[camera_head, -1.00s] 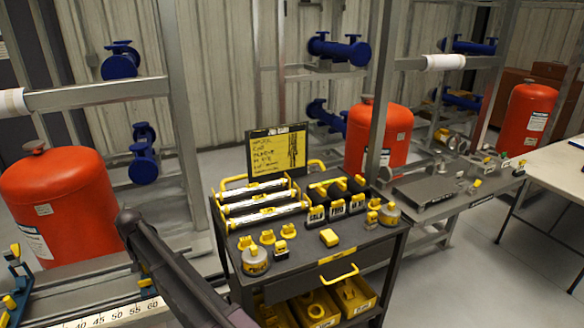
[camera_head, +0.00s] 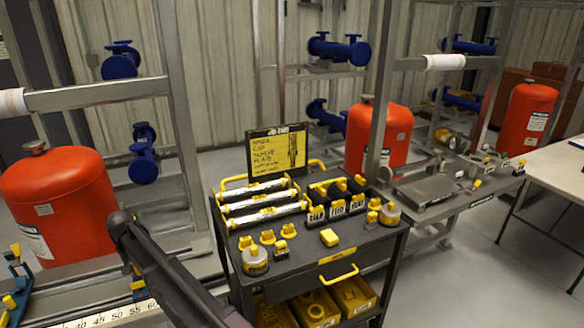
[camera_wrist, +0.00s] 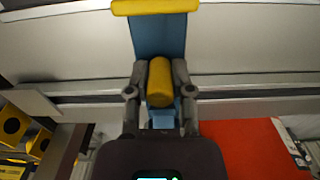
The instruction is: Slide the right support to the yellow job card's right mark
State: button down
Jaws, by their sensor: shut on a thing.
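The yellow job card (camera_head: 277,152) stands in a dark frame at the back of the tool cart; its handwriting is too small to read. The right support (camera_wrist: 158,38) is a blue upright with a yellow top bar and a yellow knob (camera_wrist: 160,82). My gripper (camera_wrist: 160,88) is shut on this knob. In the head view my arm hides most of this support; a little yellow and blue shows beside it, near the high end of the white scale (camera_head: 100,317). The left support (camera_head: 17,280), blue with yellow parts, stands at the far left.
The dark tool cart (camera_head: 330,262) stands just right of my arm, with yellow-labelled tools on top. A red tank (camera_head: 62,205) stands behind the scale, and shows red in the wrist view (camera_wrist: 250,148). Grey rack posts (camera_head: 178,110) rise behind.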

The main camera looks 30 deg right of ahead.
jog(key=shift+a, duration=1.85)
jog(key=shift+w+a, duration=0.1)
jog(key=shift+a, duration=0.05)
jog(key=shift+a, duration=1.8)
jog(key=shift+w+a, duration=0.1)
jog(key=shift+a, duration=2.2)
dwell(0.4)
